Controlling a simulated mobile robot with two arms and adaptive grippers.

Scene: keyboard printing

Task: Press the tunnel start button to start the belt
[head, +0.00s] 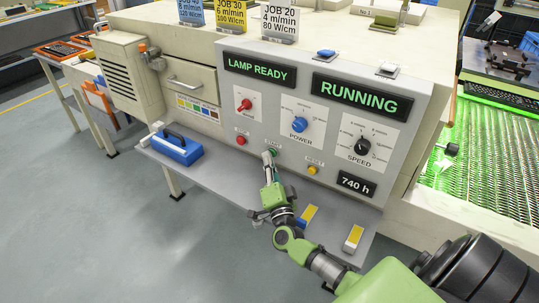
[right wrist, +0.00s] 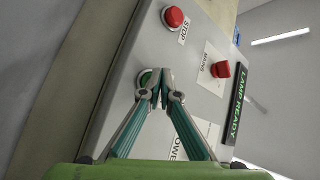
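The start button (right wrist: 145,76) is a green button on the grey control panel (head: 215,95). In the right wrist view, only part of it shows behind my fingertips. My right gripper (head: 268,156) is shut, with its fingertips (right wrist: 156,82) together at the button; I cannot tell whether they touch it. No object shows between the fingers. In the head view, the gripper covers the button, just left of the START label. The display (head: 365,93) on the panel reads RUNNING, and another display (head: 260,69) reads LAMP READY. My left gripper is not in view.
A red stop button (head: 241,141) is left of the gripper, and a yellow reset button (head: 313,170) is right. Red (head: 245,105), blue (head: 299,124) and black (head: 362,147) knobs sit above. The green-lit mesh belt (head: 480,150) is right.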

